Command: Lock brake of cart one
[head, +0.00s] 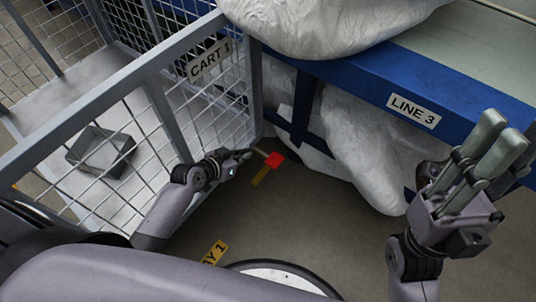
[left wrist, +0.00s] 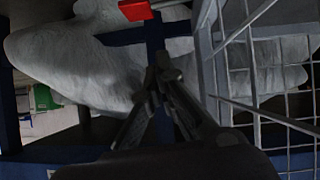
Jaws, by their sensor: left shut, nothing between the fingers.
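Cart 1 is a grey wire-mesh cart (head: 157,105) at the left of the head view, with a "CART 1" label (head: 209,61). A red brake pedal (head: 274,159) on a short arm sits low at the cart's near corner. The red piece (left wrist: 135,10) also shows at the top edge of the left wrist view. My left gripper (head: 246,154) is just left of the pedal, apart from it, beside the mesh. Its fingers (left wrist: 158,78) meet at the tips, empty. My right gripper (head: 503,130) is raised at the right, fingers apart and empty, far from the pedal.
A blue table with a "LINE 3" label (head: 413,110) stands behind and right. Pale wrapped bags (head: 365,150) hang or lie at its edge and below. A grey open box (head: 100,150) is in the cart. Yellow markings (head: 215,252) lie on the otherwise clear floor.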

